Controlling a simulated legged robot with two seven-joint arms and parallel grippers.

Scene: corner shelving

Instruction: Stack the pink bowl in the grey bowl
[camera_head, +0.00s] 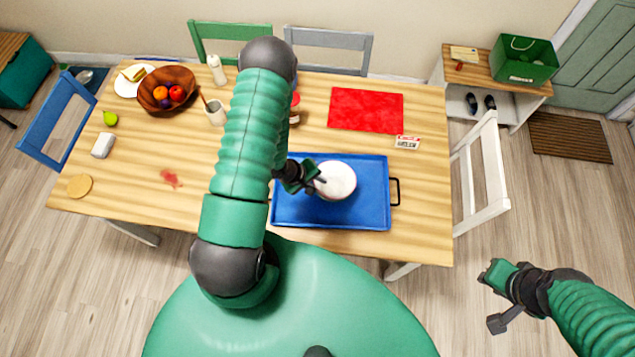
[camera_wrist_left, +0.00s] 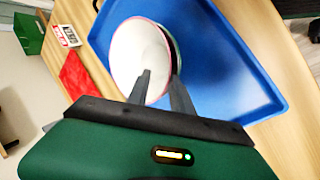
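The pink bowl (camera_head: 337,180) shows a pale inside, with a thin pink rim in the left wrist view (camera_wrist_left: 133,55). It is over the blue tray (camera_head: 355,217). A darker edge (camera_wrist_left: 174,47), seemingly the grey bowl, shows just behind its rim in the wrist view; most of it is hidden, so I cannot tell how the two sit together. My left gripper (camera_head: 314,182) is at the pink bowl's left rim, one finger over its inside and one outside, with a gap between the fingertips (camera_wrist_left: 160,77). My right gripper (camera_head: 491,298) is open and empty, beyond the table's right edge.
My left arm crosses the table and hides its middle. A wooden fruit bowl (camera_head: 167,91), a cup (camera_head: 215,112) and a bottle (camera_head: 216,69) stand at the back left. A red mat (camera_head: 366,109) and a small calendar-like block (camera_head: 407,142) lie behind the tray.

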